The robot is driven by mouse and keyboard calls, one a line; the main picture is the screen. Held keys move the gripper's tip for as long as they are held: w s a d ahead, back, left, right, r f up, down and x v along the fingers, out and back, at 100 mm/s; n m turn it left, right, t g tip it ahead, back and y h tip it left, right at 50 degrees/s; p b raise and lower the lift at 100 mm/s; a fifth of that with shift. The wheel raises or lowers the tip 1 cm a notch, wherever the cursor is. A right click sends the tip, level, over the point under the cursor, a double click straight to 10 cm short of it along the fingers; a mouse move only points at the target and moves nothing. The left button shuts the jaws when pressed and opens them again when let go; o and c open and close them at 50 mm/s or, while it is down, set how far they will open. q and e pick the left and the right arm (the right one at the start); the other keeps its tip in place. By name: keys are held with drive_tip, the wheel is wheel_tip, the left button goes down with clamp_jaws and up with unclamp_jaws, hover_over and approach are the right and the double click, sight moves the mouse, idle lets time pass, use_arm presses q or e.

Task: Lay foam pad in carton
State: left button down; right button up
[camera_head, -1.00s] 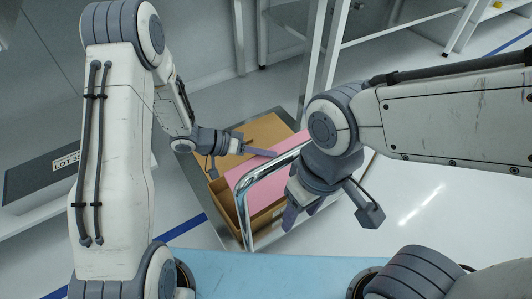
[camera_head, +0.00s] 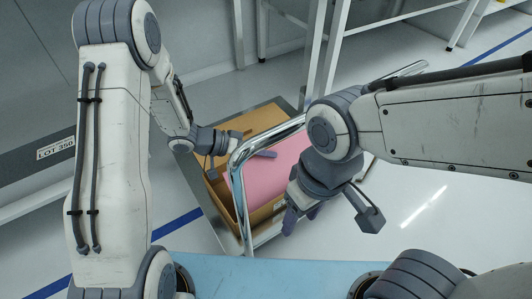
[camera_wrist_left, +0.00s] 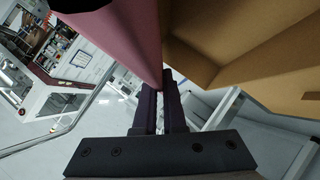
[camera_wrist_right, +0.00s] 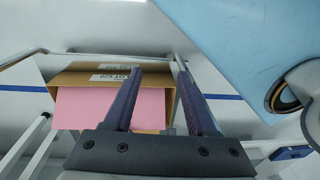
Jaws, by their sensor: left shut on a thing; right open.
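The pink foam pad (camera_head: 268,182) lies over the opening of the brown carton (camera_head: 213,188) in the head view, between its walls. My right gripper (camera_head: 300,216) is open and empty, nearer than the carton. In the right wrist view its fingers (camera_wrist_right: 163,90) are apart in front of the carton (camera_wrist_right: 80,78) and pad (camera_wrist_right: 78,108). How deep the pad sits is unclear.
The carton stands on a trolley with a chrome handle (camera_head: 238,185) crossing in front of the pad. A blue surface (camera_head: 270,276) is close in front of me. Open floor lies to the right.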

use_arm(q)
drive_tip(key=shift+f+b, duration=0.6)
drive_tip(key=shift+f, duration=1.65)
drive_tip(key=c, duration=1.1)
unclamp_jaws()
drive_tip(key=shift+r, duration=0.1)
drive_tip(key=shift+w+a+r+p, duration=0.35)
drive_tip(key=shift+r+p, duration=0.2)
drive_tip(key=shift+p, duration=0.4)
drive_tip(key=shift+w+a+r+p, duration=0.2)
drive_tip(key=shift+w+r+p, duration=0.3)
drive_tip(key=shift+p, duration=0.4)
drive_tip(key=shift+w+a+r+p, duration=0.3)
drive_tip(key=shift+r+p, duration=0.3)
drive_tip(key=shift+p, duration=0.35)
